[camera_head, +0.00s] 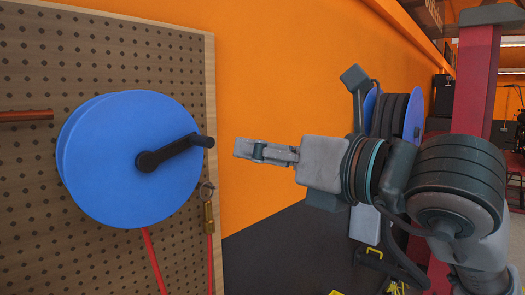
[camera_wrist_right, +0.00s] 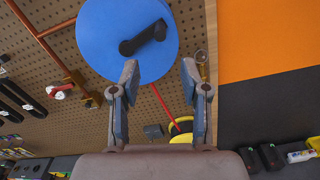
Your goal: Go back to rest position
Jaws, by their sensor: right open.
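My right gripper (camera_head: 243,150) reaches in from the right in the head view and points left toward the pegboard. In the right wrist view its two fingers (camera_wrist_right: 158,90) are spread apart with nothing between them. A blue reel (camera_head: 115,200) with a black crank handle (camera_head: 175,152) is mounted on the pegboard. The gripper is apart from the handle, to its right. The reel also shows ahead of the fingers in the wrist view (camera_wrist_right: 105,30). My left gripper is in neither view.
The pegboard (camera_head: 120,60) stands at the left, with a red cord (camera_head: 152,260) hanging below the reel and a brass fitting (camera_head: 208,215) beside it. An orange wall (camera_head: 270,80) lies behind. A second blue reel (camera_head: 414,115) and a red post (camera_head: 476,80) are behind my right arm.

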